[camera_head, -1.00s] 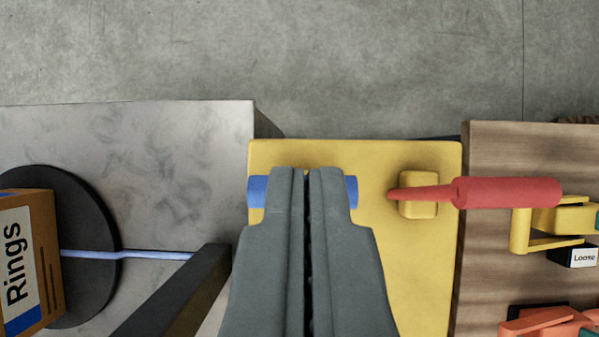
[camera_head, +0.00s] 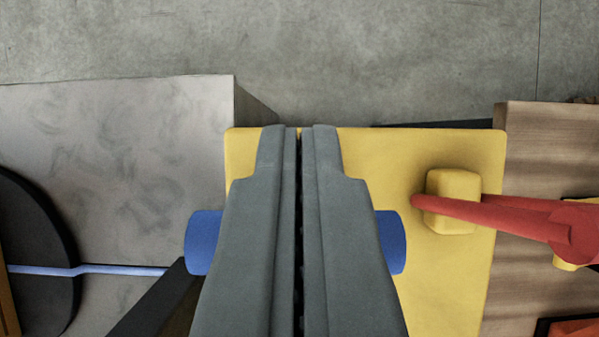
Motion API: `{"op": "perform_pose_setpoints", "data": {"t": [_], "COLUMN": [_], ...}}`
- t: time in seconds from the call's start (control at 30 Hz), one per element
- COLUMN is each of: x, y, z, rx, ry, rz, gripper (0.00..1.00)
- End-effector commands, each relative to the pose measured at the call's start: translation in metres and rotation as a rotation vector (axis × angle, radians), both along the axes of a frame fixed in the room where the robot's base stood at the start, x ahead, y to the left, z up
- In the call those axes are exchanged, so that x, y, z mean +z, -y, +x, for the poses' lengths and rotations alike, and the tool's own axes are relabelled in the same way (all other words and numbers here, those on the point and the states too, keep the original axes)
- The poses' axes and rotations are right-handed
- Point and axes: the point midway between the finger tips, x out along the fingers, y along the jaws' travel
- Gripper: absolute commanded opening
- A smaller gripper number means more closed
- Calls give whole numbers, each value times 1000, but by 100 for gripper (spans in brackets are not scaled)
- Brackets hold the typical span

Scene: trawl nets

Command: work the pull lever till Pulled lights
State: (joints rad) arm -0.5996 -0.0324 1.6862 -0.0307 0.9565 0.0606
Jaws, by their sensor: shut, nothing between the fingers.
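My gripper (camera_head: 299,128) is shut and empty, its fingertips over the upper part of a yellow panel (camera_head: 390,150). A thick blue bar (camera_head: 204,242) lies crosswise behind the fingers. Its two ends stick out on both sides and its middle is hidden; I cannot tell whether the fingers touch it. A red lever-like handle (camera_head: 480,212) runs from a small yellow block (camera_head: 452,188) on the panel's right side to the right edge. I cannot tell from labels which of these is the pull lever. No "Pulled" lamp or label shows.
A grey mottled slab (camera_head: 130,140) with a black disc (camera_head: 40,250) and a thin blue line (camera_head: 110,270) is at left. A dark beam (camera_head: 160,305) rises at lower left. A wooden board (camera_head: 555,145) is at right. Bare concrete floor (camera_head: 350,60) lies beyond.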

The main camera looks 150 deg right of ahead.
Motion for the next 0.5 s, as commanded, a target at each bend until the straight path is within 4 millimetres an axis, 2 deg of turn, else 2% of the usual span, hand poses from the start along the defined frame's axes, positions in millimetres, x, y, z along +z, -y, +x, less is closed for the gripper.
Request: {"op": "perform_pose_setpoints", "data": {"t": [0.13,0.5], "x": [0,-1], "y": [4,4], "z": [-6,-7], "rx": [0,0], "ry": [1,2], "rz": [1,1], "gripper": [0,0]}}
